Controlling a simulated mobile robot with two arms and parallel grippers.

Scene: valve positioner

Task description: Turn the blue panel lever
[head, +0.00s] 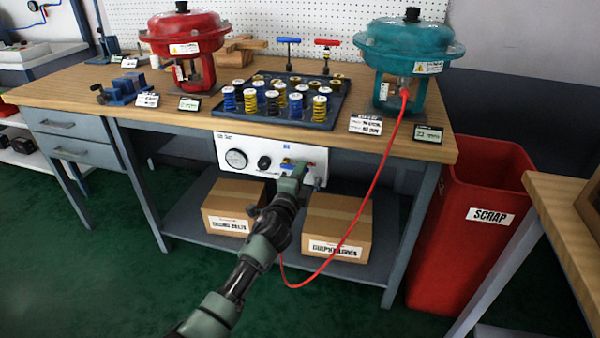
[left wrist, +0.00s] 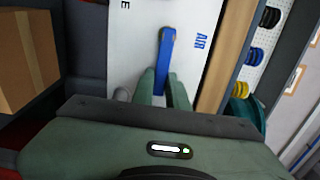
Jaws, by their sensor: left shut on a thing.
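The blue panel lever (head: 287,166) is on the white panel (head: 212,150) below the front edge of the workbench. In the left wrist view the blue lever (left wrist: 166,50) stands out between my fingers, in front of the panel marked "AIR". My left gripper (head: 300,176) reaches up to the panel, and its fingers (left wrist: 166,88) are shut on the near part of the lever. The gripper hides part of the lever in the head view. My right gripper is in neither view.
A red hose (head: 371,195) hangs from the teal actuator (head: 408,45) and loops low beside my left arm. Cardboard boxes (head: 335,224) sit on the lower shelf. A red scrap bin (head: 460,240) stands at right. The workbench edge (head: 330,142) is just above the panel.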

